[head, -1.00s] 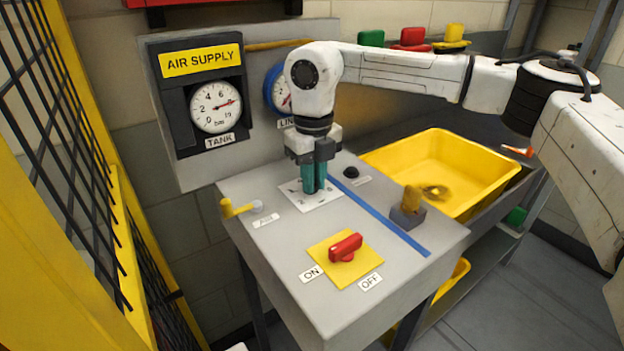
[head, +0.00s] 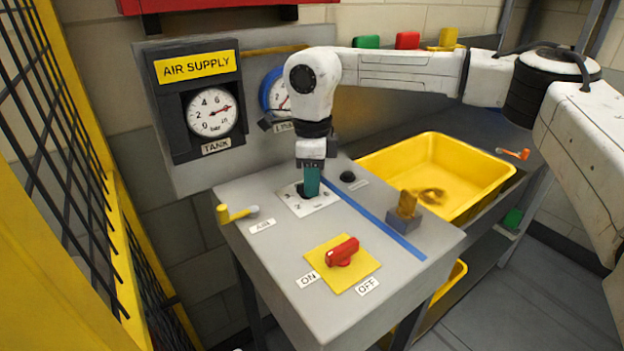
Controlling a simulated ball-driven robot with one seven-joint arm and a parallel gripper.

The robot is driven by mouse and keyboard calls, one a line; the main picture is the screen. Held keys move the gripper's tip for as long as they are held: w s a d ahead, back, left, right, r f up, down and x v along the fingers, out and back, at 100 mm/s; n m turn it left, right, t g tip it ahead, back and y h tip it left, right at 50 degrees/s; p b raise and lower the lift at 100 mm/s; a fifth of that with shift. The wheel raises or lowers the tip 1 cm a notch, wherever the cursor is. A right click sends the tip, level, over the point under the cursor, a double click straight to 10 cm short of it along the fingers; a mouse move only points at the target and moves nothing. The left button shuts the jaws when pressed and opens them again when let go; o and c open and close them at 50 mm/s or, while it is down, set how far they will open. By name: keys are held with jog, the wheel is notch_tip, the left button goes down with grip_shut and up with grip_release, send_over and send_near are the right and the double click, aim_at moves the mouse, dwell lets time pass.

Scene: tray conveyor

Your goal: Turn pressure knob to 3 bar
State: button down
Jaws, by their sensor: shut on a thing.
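My gripper (head: 311,185) points straight down over the grey console and is shut on the pressure knob. Only a dark bit of the knob (head: 301,190) shows beside the green fingers. The white scale plate (head: 318,207) lies under it, with the figures 2 and 3 readable at its left; the rest is hidden or too small. The blue-rimmed line gauge (head: 270,92) is partly behind my arm, so I cannot read its value.
A red switch handle (head: 342,252) sits on a yellow plate between ON and OFF labels. A yellow lever (head: 236,214), a black button (head: 348,176) and an amber-topped block (head: 405,216) stand on the console (head: 330,320). A yellow bin (head: 480,188) is at the right.

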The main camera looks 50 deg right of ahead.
jog(key=shift+w+n, duration=0.1)
jog(key=shift+n, duration=0.7)
jog(key=c, duration=1.1)
grip_release()
notch_tip(320, 180, up, 11)
jog(key=shift+f, duration=0.1)
